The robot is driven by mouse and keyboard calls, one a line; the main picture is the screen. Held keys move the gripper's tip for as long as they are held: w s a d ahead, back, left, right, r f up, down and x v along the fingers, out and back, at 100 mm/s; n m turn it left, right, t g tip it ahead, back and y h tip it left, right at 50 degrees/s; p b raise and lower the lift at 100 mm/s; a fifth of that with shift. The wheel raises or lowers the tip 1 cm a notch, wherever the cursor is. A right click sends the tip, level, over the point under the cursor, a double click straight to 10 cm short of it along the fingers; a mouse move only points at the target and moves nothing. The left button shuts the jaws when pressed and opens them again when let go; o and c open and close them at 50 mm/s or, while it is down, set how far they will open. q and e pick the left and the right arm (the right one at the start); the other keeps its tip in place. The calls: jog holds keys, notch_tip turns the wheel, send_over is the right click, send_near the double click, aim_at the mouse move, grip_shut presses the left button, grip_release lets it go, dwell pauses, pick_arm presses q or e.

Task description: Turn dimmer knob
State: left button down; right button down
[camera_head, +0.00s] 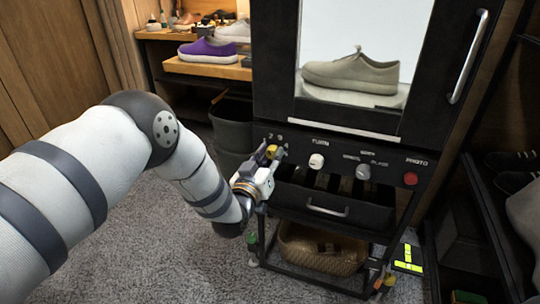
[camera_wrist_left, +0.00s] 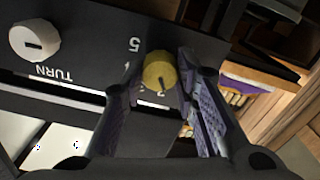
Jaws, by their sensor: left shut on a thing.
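The yellow dimmer knob (camera_head: 271,151) sits at the left end of the black control panel, with numbers printed around it. It also shows in the left wrist view (camera_wrist_left: 159,70), with a dark mark near its edge and the numeral 5 beside it. My left gripper (camera_head: 267,158) reaches the panel from the left and is shut on this knob. In the left wrist view its two dark ribbed fingers stand on either side of the knob. My right gripper is not in view.
A white TURN knob (camera_head: 316,161), a grey knob (camera_head: 363,172) and a red PHOTO button (camera_head: 410,178) line the panel to the right. Above is a lit booth with a beige sneaker (camera_head: 352,74). Below are a drawer handle (camera_head: 327,210) and a wicker basket (camera_head: 318,256).

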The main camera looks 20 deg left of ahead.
pick_arm(q)
jog(key=n, duration=0.3)
jog(key=shift+a, duration=0.1)
jog(key=shift+f+n, duration=0.1)
jog(key=shift+n, duration=1.9)
jog(key=c, duration=1.3)
grip_release()
jog(key=s, duration=1.2)
jog(key=shift+a, duration=0.15)
